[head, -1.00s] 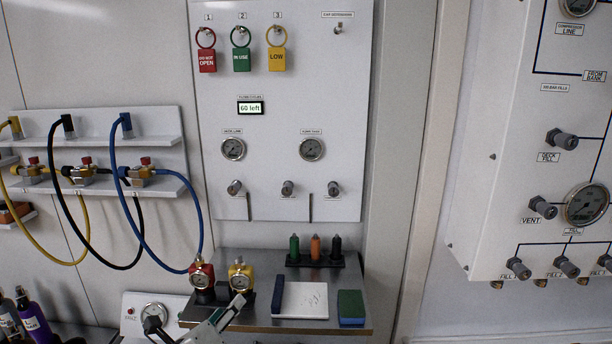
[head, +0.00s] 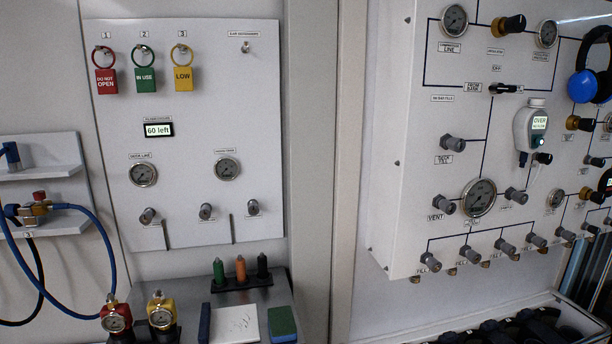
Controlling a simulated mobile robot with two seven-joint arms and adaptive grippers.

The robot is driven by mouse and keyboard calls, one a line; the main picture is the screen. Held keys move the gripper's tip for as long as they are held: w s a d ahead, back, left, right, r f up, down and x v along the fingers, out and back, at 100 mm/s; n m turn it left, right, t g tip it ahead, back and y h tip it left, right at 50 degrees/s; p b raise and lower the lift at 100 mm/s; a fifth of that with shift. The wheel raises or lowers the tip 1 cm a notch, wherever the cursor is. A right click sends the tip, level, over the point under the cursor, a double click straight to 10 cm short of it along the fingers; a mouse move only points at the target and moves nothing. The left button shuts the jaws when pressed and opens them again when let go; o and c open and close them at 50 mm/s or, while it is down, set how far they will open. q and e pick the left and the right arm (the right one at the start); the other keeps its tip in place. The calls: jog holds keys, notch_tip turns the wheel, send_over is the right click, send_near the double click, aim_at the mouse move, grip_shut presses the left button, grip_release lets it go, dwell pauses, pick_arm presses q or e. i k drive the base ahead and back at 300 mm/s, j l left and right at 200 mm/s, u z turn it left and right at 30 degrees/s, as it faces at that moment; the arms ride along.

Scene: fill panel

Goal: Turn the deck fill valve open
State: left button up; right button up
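The deck fill valve is a grey knob (head: 453,143) on the white fill panel (head: 400,215) at the right. A small label (head: 444,160) below it appears to read "DECK FILL". Neither of my grippers shows in the head view.
The vent knob (head: 443,206) and a large gauge (head: 479,198) sit below the valve. Several fill knobs line the panel's lower edge. A handheld meter (head: 529,130) hangs to the right. A black-lined bin (head: 520,330) stands below. Air before the valve is clear.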

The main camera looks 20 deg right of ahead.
aim_at(456, 144)
jog(key=z, duration=1.25)
